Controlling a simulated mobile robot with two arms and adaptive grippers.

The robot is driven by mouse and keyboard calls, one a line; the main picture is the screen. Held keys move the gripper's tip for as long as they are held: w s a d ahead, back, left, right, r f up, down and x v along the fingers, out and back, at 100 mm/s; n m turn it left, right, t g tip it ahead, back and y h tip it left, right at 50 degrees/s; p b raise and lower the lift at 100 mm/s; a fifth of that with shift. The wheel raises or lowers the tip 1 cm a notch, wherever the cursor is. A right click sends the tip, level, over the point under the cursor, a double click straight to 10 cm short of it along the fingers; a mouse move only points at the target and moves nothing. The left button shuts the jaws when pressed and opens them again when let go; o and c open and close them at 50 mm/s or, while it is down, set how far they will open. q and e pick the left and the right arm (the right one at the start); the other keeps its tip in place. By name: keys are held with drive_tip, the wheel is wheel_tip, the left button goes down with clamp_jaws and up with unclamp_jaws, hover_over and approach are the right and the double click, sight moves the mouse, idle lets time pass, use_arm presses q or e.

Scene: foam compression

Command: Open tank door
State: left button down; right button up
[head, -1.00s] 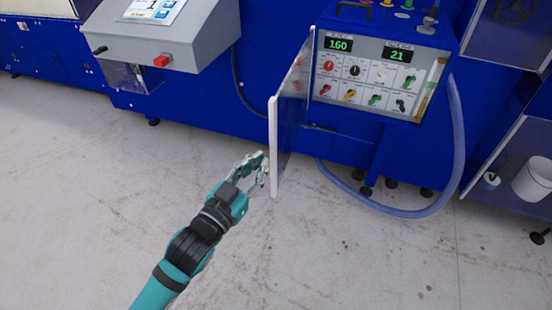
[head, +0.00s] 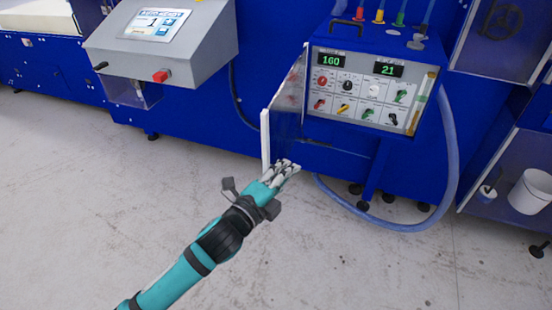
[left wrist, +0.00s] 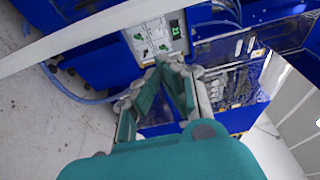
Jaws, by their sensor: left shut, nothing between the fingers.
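The tank door (head: 289,108) is a thin, dark see-through panel with a white front edge. It stands swung out from the left side of the blue control box (head: 378,48), well open, with its face nearly edge-on in the head view. My left gripper (head: 287,170) is shut and empty at the door's lower end. It covers the bottom of the white edge; I cannot tell whether it touches the door. In the left wrist view, the fingers (left wrist: 174,70) meet just below the control panel (left wrist: 157,38). My right gripper is not in view.
A grey touchscreen console (head: 165,45) with a red button stands at the upper left. A clear hose (head: 452,165) loops down to the floor at right. A white bucket (head: 530,190) is at the far right. The foreground floor is clear.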

use_arm(q)
drive_tip(key=w+a, duration=0.1)
drive_tip(key=w+a+p, duration=0.1)
drive_tip(key=w, duration=0.1)
drive_tip(key=shift+a, duration=0.25)
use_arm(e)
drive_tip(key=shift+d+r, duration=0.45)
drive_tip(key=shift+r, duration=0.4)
